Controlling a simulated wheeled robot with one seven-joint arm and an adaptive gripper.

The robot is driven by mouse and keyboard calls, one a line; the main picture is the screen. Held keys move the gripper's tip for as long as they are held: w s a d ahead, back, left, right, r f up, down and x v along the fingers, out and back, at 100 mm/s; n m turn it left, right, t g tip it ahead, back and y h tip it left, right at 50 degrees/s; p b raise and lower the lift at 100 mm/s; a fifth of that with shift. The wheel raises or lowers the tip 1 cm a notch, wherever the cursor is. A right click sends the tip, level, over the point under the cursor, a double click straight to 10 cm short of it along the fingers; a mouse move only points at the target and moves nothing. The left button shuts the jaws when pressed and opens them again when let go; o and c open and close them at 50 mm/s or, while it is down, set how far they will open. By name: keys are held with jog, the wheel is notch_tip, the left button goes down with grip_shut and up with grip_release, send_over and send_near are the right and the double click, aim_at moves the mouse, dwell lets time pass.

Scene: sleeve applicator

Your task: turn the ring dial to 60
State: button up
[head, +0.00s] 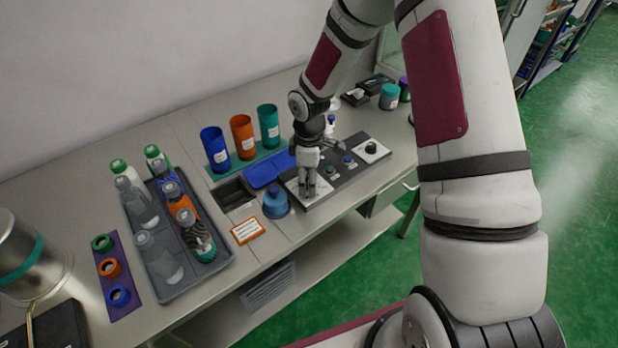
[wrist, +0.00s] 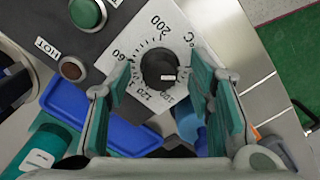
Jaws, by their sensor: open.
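A black dial knob (wrist: 158,68) stands on a white scale plate (wrist: 178,30) in the wrist view. The plate carries tick marks, °C and numbers including 200, 120 and what reads as 60 or the end of 160. A small pale mark shows on the knob; its exact setting is hard to read. My gripper (wrist: 165,85) is open, its teal-padded fingers on either side of the knob; contact cannot be told. In the head view my gripper (head: 308,193) is over the panel's near plate. A second black knob (head: 371,147) sits on a white plate at the panel's far end.
The dark panel (head: 340,172) also bears a green button (wrist: 86,12) and a brownish-red one (wrist: 72,69) near a HOT label. A blue tray (head: 268,172) and a blue bottle (head: 275,204) stand close beside it. Coloured cups (head: 241,137) stand behind.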

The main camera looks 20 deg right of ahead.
notch_tip(320, 180, up, 12)
dwell(0.5)
dwell(0.3)
jog(key=s+d+r+m+t+h, duration=0.1)
jog(key=s+r+m, duration=0.2)
jog(key=s+r, duration=0.4)
jog(key=s+r+m+t+h, duration=0.1)
jog(key=s+r+m, duration=0.25)
jog(key=r, duration=0.55)
jog(key=s+r+m+t+y, duration=0.1)
jog(key=s+r+m, duration=0.2)
jog(key=s, duration=0.5)
jog(key=s+r+m+t+y, duration=0.1)
jog(key=s+r+m+t, duration=0.1)
jog(key=s, duration=0.5)
jog(key=shift+s+a+r+m, duration=0.4)
jog(key=shift+m, duration=0.25)
